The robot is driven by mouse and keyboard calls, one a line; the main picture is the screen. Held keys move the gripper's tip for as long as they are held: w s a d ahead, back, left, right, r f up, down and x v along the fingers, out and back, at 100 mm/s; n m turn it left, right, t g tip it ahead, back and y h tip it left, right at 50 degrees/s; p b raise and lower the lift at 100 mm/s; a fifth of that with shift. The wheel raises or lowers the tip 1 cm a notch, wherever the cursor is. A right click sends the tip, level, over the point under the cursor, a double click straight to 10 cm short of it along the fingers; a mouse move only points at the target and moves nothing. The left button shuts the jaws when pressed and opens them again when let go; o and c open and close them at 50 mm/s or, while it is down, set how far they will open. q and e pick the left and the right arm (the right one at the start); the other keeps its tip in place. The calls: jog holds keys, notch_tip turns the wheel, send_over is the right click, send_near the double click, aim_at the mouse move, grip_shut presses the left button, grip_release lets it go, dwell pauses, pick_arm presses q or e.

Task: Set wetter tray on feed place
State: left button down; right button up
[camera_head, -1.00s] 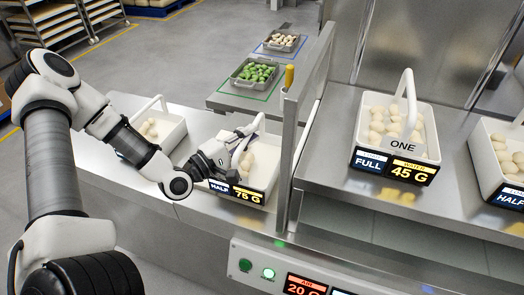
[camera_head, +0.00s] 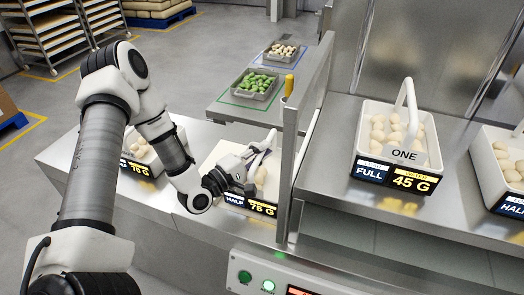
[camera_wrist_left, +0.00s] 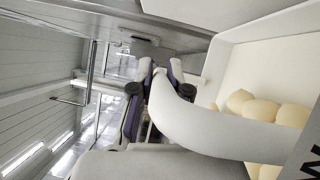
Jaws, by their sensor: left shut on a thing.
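A white tray (camera_head: 213,158) labelled HALF and 75 G stands on the steel counter left of a metal divider. My left gripper (camera_head: 262,148) is shut on its arched handle. The handle (camera_wrist_left: 215,128) runs between the jaws in the left wrist view, with pale dough pieces (camera_wrist_left: 262,108) in the tray beyond it. The gripper and wrist hide much of this tray in the head view. Another white tray (camera_head: 177,135) with a dark label stands further left, partly behind my arm. My right gripper is out of view.
Right of the divider (camera_head: 303,130), a tray marked ONE, FULL, 45 G (camera_head: 437,145) stands on a raised steel shelf, with another tray (camera_head: 480,165) at the right edge. Behind, grey trays hold green pieces (camera_head: 257,82) and pale pieces (camera_head: 283,50). Lit buttons (camera_head: 268,286) sit in front.

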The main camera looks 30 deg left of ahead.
pick_arm(q)
jog(key=c, duration=1.1)
grip_release()
jog(key=shift+f, duration=0.1)
jog(key=shift+c, duration=0.2)
jog(key=shift+s+r, duration=0.1)
jog(key=shift+r, duration=0.1)
jog(key=p+v, duration=0.2)
jog(key=v, duration=1)
jog(key=shift+f+p, duration=0.15)
jog(key=shift+p, duration=0.15)
